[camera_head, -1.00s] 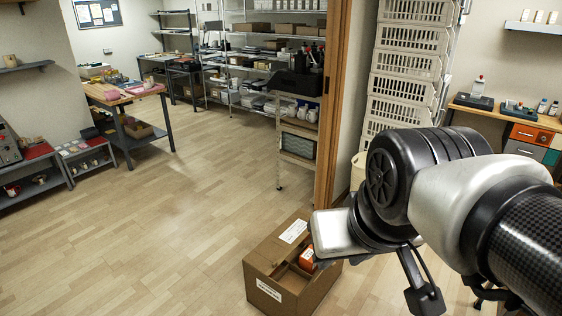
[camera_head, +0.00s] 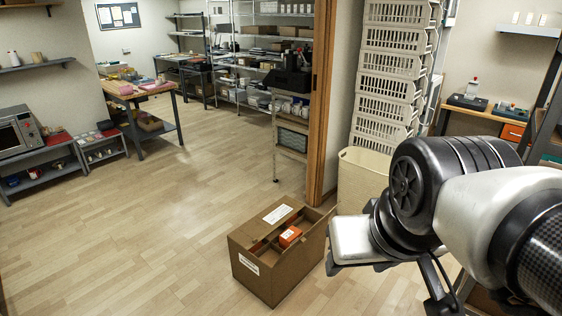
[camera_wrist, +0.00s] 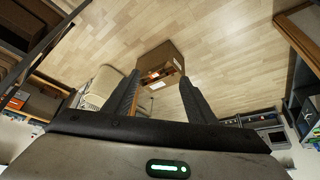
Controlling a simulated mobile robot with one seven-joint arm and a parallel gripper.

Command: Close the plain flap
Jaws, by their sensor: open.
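A brown cardboard box (camera_head: 262,272) stands on the floor, left of my arm in the head view. Its top is partly open. A flap with a white label (camera_head: 278,213) lies over the far left part of the top. An orange item (camera_head: 290,236) shows inside. The plain flap seems to be on the right side, but its exact angle is unclear. In the wrist view the box (camera_wrist: 160,56) is small and well beyond my gripper (camera_wrist: 160,77). My gripper's two fingers are wide apart with nothing between them, not touching the box.
A cream bin (camera_head: 362,182) and stacked white crates (camera_head: 388,95) stand behind the box, beside a wooden door post (camera_head: 322,100). A wheeled cart (camera_head: 291,140) is beyond. The floor (camera_head: 150,240) left of the box is clear.

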